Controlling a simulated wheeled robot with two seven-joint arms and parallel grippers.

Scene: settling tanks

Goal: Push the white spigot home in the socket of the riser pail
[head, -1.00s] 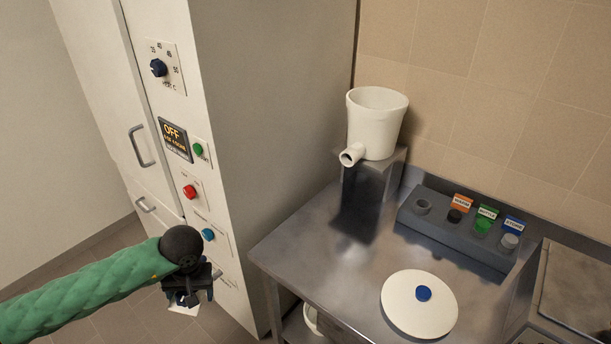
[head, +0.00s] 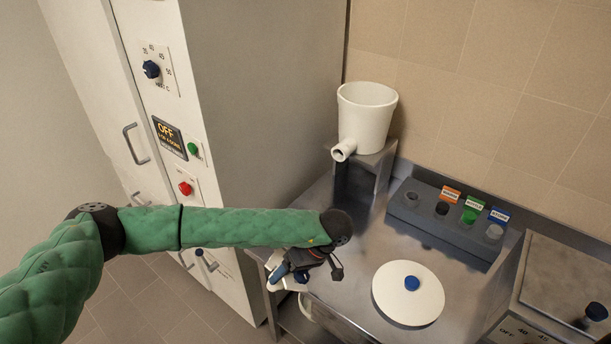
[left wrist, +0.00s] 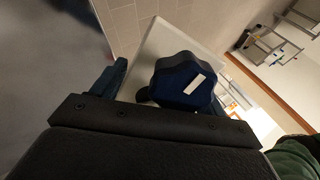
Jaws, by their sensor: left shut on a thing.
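The riser pail (head: 366,118) is white and stands upright on a metal riser (head: 352,185). Its short round socket (head: 343,150) sticks out low at the front left, its mouth open and empty. My left gripper (head: 297,268) is over the table's left front edge, below and left of the socket and apart from it. It is shut on the white spigot (head: 275,286), which is mostly hidden by the gripper. In the left wrist view a dark blue knob with a white stripe (left wrist: 186,82) sits between the fingers. My right gripper is not in view.
A white lid with a blue knob (head: 408,293) lies on the metal table. A grey rack (head: 440,222) with coloured labels stands behind it. A tall cabinet (head: 255,120) rises on the left. A dark-lidded unit (head: 570,285) stands right. Space before the socket is clear.

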